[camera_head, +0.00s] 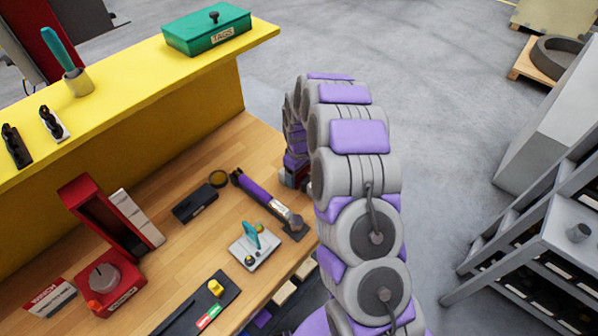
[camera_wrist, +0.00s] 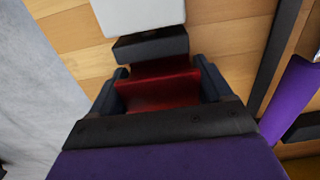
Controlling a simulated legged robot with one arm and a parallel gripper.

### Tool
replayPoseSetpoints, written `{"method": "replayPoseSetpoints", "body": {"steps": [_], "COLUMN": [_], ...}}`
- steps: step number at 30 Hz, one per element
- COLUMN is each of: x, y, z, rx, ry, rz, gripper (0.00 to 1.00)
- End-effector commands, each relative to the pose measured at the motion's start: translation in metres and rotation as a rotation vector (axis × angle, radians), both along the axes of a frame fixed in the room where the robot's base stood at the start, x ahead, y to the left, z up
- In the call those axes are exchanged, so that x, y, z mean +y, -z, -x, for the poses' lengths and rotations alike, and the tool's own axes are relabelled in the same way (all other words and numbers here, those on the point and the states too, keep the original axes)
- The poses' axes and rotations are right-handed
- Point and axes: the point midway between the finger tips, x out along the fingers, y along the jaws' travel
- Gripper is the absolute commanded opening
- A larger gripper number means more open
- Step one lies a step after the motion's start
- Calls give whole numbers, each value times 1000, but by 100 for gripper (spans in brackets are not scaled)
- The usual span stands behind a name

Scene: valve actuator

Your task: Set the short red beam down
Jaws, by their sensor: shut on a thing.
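The short red beam (camera_wrist: 158,92) shows in the wrist view between the two dark fingers of my gripper (camera_wrist: 163,78). My gripper is shut on it, over the wooden bench top (camera_wrist: 75,38). A dark grey block and a white block show just past the beam's far side; I cannot tell whether they touch it. In the head view my arm hides most of the gripper, at the bench's right edge. I cannot tell whether the beam touches the bench.
A purple-handled tool (camera_head: 262,196) lies left of my gripper. A small plate with a teal lever (camera_head: 252,238), a black case (camera_head: 195,203) and a red frame (camera_head: 103,218) are on the bench. A yellow shelf (camera_head: 140,95) stands behind.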

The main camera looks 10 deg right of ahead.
Motion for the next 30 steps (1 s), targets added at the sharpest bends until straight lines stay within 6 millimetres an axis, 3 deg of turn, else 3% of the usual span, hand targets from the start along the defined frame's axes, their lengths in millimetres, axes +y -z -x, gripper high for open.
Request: {"method": "replayPoseSetpoints", "body": {"steps": [1, 2, 7, 15, 19, 23, 30], "x": [0, 0, 0, 0, 0, 0, 0], "y": [1, 1, 0, 0, -10, -32, -87], "z": [0, 0, 0, -1, -1, -2, -3], "rx": [0, -1, -1, -1, -4, -6, -7], "ry": [0, 0, 0, 0, 0, 0, 0], "rz": [0, -1, 0, 0, 0, 0, 1], "gripper": [24, 82, 98, 100, 100, 100, 100]}}
